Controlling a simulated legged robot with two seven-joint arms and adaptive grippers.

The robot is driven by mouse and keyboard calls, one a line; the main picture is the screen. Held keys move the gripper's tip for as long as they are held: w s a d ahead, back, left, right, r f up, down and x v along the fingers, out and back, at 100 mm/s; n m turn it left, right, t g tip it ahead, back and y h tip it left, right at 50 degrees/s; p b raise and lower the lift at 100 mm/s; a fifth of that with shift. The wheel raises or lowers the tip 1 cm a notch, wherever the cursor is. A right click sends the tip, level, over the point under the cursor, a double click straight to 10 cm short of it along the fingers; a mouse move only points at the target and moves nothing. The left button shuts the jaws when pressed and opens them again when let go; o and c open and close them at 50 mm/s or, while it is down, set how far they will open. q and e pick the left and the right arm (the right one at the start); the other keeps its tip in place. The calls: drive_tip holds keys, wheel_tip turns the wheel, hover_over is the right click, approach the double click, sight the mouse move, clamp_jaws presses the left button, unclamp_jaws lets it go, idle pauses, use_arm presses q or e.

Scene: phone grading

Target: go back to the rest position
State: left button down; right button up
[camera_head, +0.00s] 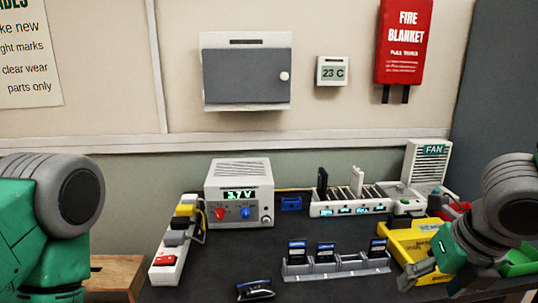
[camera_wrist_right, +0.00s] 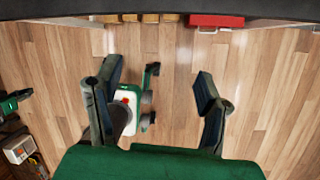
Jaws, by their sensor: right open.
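My right gripper (camera_head: 412,280) is low at the right of the head view, beside the yellow tray (camera_head: 400,246). In the right wrist view it (camera_wrist_right: 158,82) is open, with its two fingers spread and nothing between their tips; wood floor shows below. My left arm shows at the left edge of the head view, but its gripper is out of view.
The dark table holds a grey rack (camera_head: 335,268) with several dark phones, a dark device (camera_head: 255,290) in front, a white power supply (camera_head: 239,180), a power strip (camera_head: 167,262), a charging dock (camera_head: 350,207) and a fan unit (camera_head: 427,165). The table's middle is clear.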

drive_tip(key=s+a+f+m+g+y, duration=0.15)
drive_tip(key=s+f+m, duration=0.25)
drive_tip(key=f+m, duration=0.45)
drive_tip(key=s+a+f+m+g+y, duration=0.15)
drive_tip(key=s+f+m, duration=0.25)
drive_tip(key=f+m, duration=0.45)
drive_tip(key=s+d+f+m+h, duration=0.4)
drive_tip(key=s+d+f+m, duration=0.1)
drive_tip(key=s+f+m, duration=0.7)
wheel_tip(320, 180, down, 2)
drive_tip(key=m, duration=0.4)
drive_tip(key=shift+m, duration=0.3)
drive_tip(key=shift+d, duration=0.1)
